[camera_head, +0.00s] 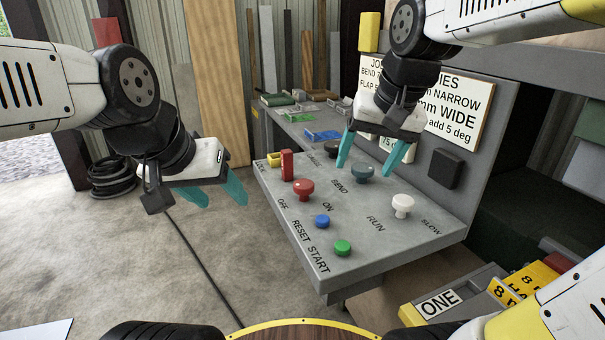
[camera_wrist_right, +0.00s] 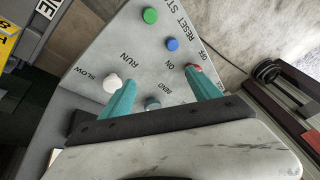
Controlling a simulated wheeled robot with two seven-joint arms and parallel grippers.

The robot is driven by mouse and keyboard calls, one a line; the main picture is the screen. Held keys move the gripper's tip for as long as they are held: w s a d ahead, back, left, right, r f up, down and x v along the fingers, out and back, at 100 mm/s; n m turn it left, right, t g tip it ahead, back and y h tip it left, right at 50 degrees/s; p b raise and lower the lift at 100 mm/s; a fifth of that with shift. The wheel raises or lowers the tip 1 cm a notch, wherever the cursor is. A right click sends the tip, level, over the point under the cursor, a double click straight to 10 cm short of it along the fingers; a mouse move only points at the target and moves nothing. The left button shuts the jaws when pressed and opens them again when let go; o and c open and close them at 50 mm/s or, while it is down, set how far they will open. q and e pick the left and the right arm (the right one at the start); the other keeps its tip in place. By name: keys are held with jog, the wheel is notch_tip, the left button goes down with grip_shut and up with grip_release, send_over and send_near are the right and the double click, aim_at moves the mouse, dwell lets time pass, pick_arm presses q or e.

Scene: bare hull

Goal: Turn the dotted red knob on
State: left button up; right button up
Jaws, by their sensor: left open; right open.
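The red knob (camera_head: 303,188) is a round mushroom shape on the grey sloped control panel (camera_head: 345,255), between the OFF and ON labels. I cannot make out its dot. In the right wrist view the red knob (camera_wrist_right: 193,68) shows just past one fingertip, which partly covers it. My right gripper (camera_head: 365,173) is open and empty over the panel, its fingers on either side of the grey-teal BEND knob (camera_head: 363,172) in the picture; I cannot tell if they touch it. My left gripper (camera_head: 223,200) is open and empty, left of the panel over the floor.
A white knob (camera_head: 402,204), blue button (camera_head: 322,221), green button (camera_head: 342,247) and upright red block (camera_head: 287,165) share the panel. A sign board (camera_head: 455,105) stands behind. Bins (camera_head: 455,300) sit at lower right. The floor left of the panel is open.

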jog(key=w+a+f+m+g, duration=0.1)
jog(key=w+a+m+g, duration=0.1)
jog(key=w+a, duration=0.6)
jog(key=m+g+h, duration=0.2)
send_over(304, 183)
notch_tip(304, 183, down, 5)
jog(key=shift+s+f, duration=0.1)
notch_tip(304, 183, down, 8)
jog(key=shift+r, duration=0.2)
jog(key=shift+c, duration=0.4)
jog(key=c, duration=1.3)
